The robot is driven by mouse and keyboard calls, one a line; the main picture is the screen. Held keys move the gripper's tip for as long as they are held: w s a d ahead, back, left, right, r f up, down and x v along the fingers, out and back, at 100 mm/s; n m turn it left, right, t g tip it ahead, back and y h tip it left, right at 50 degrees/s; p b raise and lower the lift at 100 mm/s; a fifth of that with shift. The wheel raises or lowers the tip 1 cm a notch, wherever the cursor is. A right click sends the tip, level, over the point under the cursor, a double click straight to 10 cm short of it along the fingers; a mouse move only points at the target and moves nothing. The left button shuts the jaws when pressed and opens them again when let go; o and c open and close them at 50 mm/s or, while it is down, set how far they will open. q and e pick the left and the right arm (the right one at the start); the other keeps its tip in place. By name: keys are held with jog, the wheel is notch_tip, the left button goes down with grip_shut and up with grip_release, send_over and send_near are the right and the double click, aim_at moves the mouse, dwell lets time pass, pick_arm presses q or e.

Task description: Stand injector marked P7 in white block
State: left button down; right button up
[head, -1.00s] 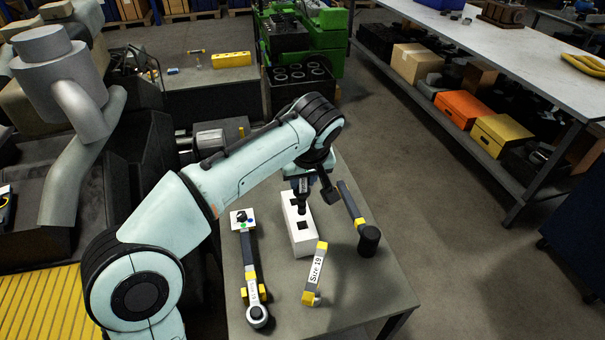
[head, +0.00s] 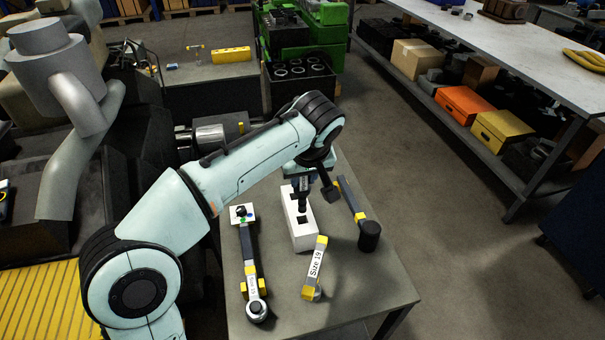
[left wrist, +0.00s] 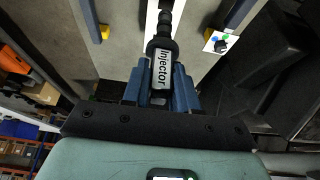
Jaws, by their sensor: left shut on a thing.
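My left gripper (head: 302,181) is shut on a dark injector (left wrist: 161,48) with a white label reading "Injector". The blue fingers hold it on both sides in the left wrist view. No P7 mark is readable. In the head view the injector (head: 303,200) hangs about upright over the far part of the white block (head: 303,238), its lower end at the block's top. I cannot tell whether that end is inside a hole. A dark square hole shows in the nearer part of the block. My right gripper is not in view.
On the table (head: 360,290), a ratchet-like tool (head: 250,265) lies left of the block, a "Size 19" tool (head: 315,268) in front, and a dark-headed hammer-like tool (head: 357,215) to the right. A small white plate (head: 242,213) with coloured buttons is at left. The table's front right is clear.

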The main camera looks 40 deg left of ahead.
aim_at(304, 205)
pick_arm(q)
jog(key=shift+f, duration=0.15)
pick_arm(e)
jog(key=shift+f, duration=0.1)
pick_arm(q)
jog(key=shift+f+b, duration=1.2)
jog(key=shift+f, duration=0.1)
jog(key=shift+f+b, duration=2.85)
jog(key=shift+f, duration=0.85)
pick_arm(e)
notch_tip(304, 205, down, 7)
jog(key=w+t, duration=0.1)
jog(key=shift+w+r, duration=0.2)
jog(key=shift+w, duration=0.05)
pick_arm(q)
jog(key=c, duration=0.8)
grip_release()
jog(key=p+v, duration=0.3)
jog(key=v, duration=1)
jog(key=shift+r+p, duration=0.15)
jog(key=shift+p, duration=0.2)
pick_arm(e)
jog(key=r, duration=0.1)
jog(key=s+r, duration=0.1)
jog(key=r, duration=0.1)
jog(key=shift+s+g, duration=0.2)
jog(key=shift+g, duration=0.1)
